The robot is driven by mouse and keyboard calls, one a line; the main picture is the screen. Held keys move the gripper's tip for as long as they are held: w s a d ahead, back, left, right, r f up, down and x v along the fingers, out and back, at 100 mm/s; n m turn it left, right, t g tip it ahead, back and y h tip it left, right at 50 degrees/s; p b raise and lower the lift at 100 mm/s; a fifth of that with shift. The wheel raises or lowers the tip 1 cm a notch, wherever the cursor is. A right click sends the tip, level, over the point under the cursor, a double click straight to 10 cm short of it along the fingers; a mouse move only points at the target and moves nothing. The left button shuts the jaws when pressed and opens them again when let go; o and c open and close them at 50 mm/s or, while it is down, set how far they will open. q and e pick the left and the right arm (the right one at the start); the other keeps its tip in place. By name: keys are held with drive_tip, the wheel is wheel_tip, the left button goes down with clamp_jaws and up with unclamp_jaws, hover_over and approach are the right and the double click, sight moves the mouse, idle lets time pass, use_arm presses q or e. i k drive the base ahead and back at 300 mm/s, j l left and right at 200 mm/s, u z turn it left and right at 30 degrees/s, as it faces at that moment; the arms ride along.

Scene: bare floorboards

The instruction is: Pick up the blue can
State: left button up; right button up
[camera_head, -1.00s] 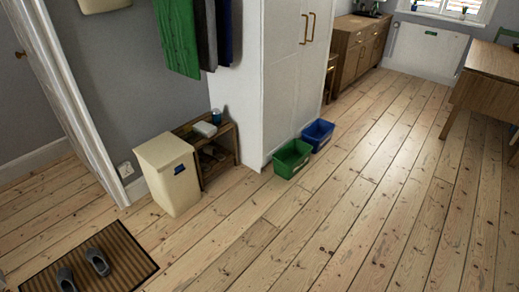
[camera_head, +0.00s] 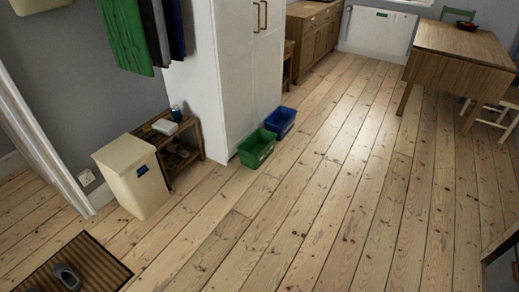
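A small dark blue can (camera_head: 176,113) stands upright on the top of a low wooden shelf (camera_head: 163,140), beside a pale box-like item (camera_head: 165,127). The shelf stands against the wall between a cream bin and a white cabinet. The can is small in the view, and its details cannot be made out. Neither of my grippers shows in the head view.
A cream bin (camera_head: 135,178), a green crate (camera_head: 257,148) and a blue crate (camera_head: 281,121) stand on the floor by the white cabinet (camera_head: 220,80). A striped mat (camera_head: 75,268) lies at lower left. A wooden table (camera_head: 460,55) stands at right. The middle floorboards are clear.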

sight(175, 109)
drive_tip(key=i+l+u, duration=0.15)
drive_tip(key=i+l, duration=0.15)
drive_tip(key=l, duration=0.15)
drive_tip(key=i+l+u, duration=0.1)
drive_tip(key=i+l, duration=0.15)
drive_tip(key=l, duration=0.25)
drive_tip(key=i+l+u, duration=0.15)
drive_tip(key=l, duration=0.35)
drive_tip(key=i+l+u, duration=0.1)
drive_tip(key=i+l, duration=0.25)
drive_tip(key=l, duration=0.2)
drive_tip(key=i+l+u, duration=0.15)
drive_tip(key=l, duration=0.4)
drive_tip(key=i+l+u, duration=0.15)
drive_tip(key=l, duration=0.4)
drive_tip(key=i+l+u, duration=0.1)
drive_tip(key=l, duration=0.5)
drive_tip(key=i+l+u, duration=0.15)
drive_tip(key=l, duration=0.45)
drive_tip(key=i, duration=0.1)
